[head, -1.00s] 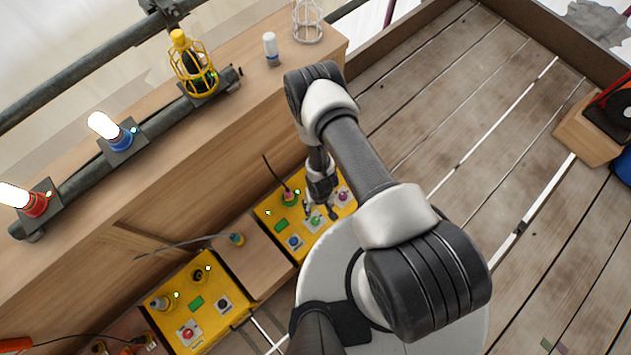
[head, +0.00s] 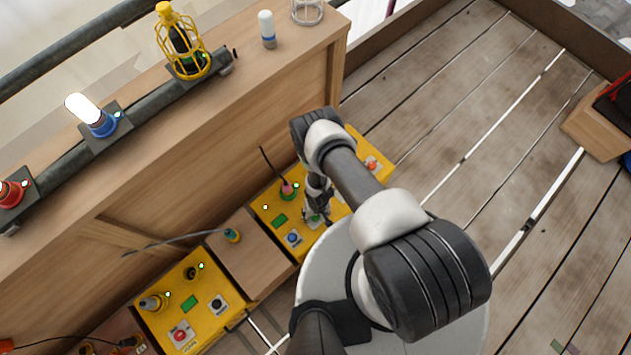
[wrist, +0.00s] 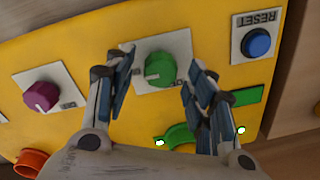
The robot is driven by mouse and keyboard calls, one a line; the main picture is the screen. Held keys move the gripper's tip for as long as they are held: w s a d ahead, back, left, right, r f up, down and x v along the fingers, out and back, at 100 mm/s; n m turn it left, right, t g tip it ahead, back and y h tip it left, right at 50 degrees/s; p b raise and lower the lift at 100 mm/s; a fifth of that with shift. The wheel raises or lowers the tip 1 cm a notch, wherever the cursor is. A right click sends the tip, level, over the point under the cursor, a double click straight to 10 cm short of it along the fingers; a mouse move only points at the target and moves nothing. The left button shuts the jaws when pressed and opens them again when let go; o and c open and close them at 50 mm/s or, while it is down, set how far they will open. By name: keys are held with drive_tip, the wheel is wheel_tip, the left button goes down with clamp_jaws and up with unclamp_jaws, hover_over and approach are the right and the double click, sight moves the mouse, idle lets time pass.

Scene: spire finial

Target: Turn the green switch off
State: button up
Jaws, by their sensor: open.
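The green switch (wrist: 160,68) is a round knob on a white plate on a yellow panel, in the middle of the wrist view. My gripper (wrist: 158,80) is open, with one finger to the left of the knob and the other to its right. I cannot tell whether either finger touches it. In the head view my gripper (head: 317,220) is down at the yellow panel (head: 268,208), and it largely hides the green switch there.
A purple knob (wrist: 41,95) is left of the green one, and a blue RESET button (wrist: 257,42) is to the right. An orange round part (wrist: 31,160) is at lower left. A second yellow panel (head: 160,325) has a red button (head: 181,334). Lamps stand along the ledge.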

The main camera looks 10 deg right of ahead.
drive_tip(key=shift+f, duration=0.3)
drive_tip(key=shift+c, duration=0.4)
drive_tip(key=c, duration=1)
